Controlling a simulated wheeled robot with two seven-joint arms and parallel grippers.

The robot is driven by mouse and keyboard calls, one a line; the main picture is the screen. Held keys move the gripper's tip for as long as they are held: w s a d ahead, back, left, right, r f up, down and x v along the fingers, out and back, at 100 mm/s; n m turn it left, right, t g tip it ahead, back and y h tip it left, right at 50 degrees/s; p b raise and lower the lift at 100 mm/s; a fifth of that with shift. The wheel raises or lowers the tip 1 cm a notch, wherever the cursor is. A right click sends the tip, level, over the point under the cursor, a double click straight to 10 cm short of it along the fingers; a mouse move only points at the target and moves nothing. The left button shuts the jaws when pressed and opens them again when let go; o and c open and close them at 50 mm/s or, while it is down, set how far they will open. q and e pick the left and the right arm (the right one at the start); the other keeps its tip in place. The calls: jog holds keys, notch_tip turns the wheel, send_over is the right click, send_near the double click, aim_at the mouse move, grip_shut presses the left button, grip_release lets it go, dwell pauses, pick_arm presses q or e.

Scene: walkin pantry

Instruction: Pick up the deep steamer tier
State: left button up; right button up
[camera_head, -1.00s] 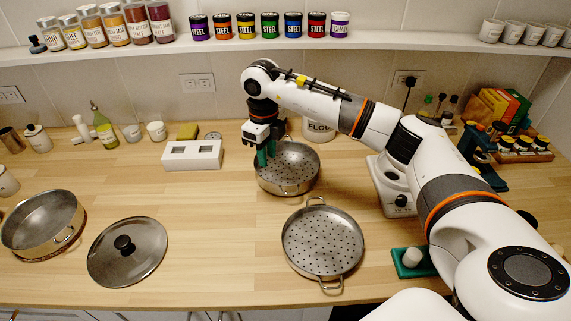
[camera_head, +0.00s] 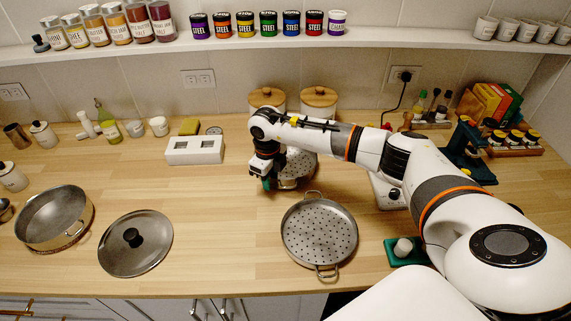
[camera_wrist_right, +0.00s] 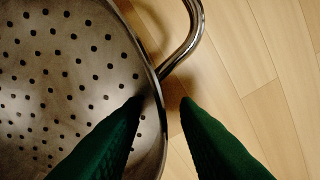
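The deep steamer tier (camera_head: 299,166), a steel pan with a perforated floor, stands on the counter at the back centre, partly hidden behind my right arm. My right gripper (camera_head: 267,185) is low at its left side. In the right wrist view, the green fingers (camera_wrist_right: 163,100) are apart. The left finger overlaps the perforated inside of the deep steamer tier (camera_wrist_right: 65,75) and the right finger is outside, with the rim between them. A loop handle (camera_wrist_right: 190,40) is just ahead. I cannot tell whether the fingers touch the wall. My left gripper is not in view.
A shallower perforated tier (camera_head: 319,234) sits in front of it. A lid (camera_head: 135,243) and a steel pot (camera_head: 54,217) are at the left. A white block with openings (camera_head: 194,150) and two wood-lidded canisters (camera_head: 319,100) are behind. The counter left of the gripper is clear.

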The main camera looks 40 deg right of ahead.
jog(key=shift+c, duration=0.3)
grip_shut()
jog(key=shift+r, duration=0.15)
